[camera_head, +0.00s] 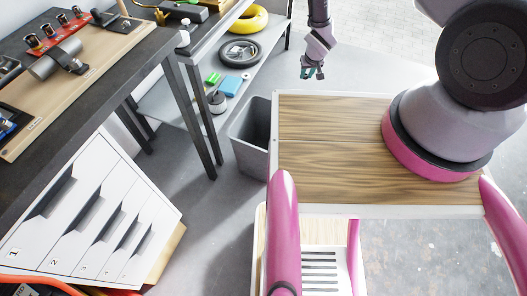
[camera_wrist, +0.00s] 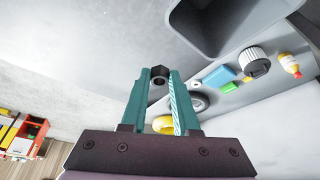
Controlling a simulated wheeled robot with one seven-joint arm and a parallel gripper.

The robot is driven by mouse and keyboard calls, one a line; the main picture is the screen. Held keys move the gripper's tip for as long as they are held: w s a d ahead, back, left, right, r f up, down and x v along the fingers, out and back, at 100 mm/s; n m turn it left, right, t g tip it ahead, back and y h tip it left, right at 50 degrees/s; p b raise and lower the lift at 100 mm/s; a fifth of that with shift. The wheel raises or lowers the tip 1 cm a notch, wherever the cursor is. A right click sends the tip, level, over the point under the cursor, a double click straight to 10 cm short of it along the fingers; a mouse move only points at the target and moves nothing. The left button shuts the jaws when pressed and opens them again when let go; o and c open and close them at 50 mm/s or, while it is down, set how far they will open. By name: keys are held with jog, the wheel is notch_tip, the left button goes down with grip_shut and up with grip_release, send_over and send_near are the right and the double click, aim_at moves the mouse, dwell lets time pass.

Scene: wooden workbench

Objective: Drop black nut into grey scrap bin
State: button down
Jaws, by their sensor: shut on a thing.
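My gripper (camera_wrist: 160,90) is shut on the black nut (camera_wrist: 158,72), which sits between the teal fingertips in the wrist view. In the head view my gripper (camera_head: 312,71) hangs past the far edge of the wood-topped cart, and the nut is too small to make out there. The grey scrap bin (camera_head: 247,150) stands on the floor left of the cart in the head view. In the wrist view the bin (camera_wrist: 232,30) shows at the top, to the right of and beyond the fingertips. The gripper is apart from the bin.
The wood-topped cart (camera_head: 335,150) stands right of the bin. A shelf left of the bin holds a black tyre (camera_head: 240,53), a yellow ring (camera_head: 250,20) and a blue box (camera_head: 230,86). A workbench (camera_head: 90,88) and white drawers (camera_head: 95,215) stand at the left.

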jog(key=s+a+f, duration=0.1)
jog(key=a+f, duration=0.7)
jog(key=f, duration=0.2)
jog(key=s+a+f+n+y, duration=0.1)
jog(key=a+f, duration=0.7)
jog(key=f, duration=0.2)
jog(key=shift+s+f+n, duration=0.25)
jog(key=shift+f+n, duration=0.05)
jog(key=c, duration=0.6)
grip_release()
jog(key=v, duration=1)
jog(key=shift+r, duration=0.45)
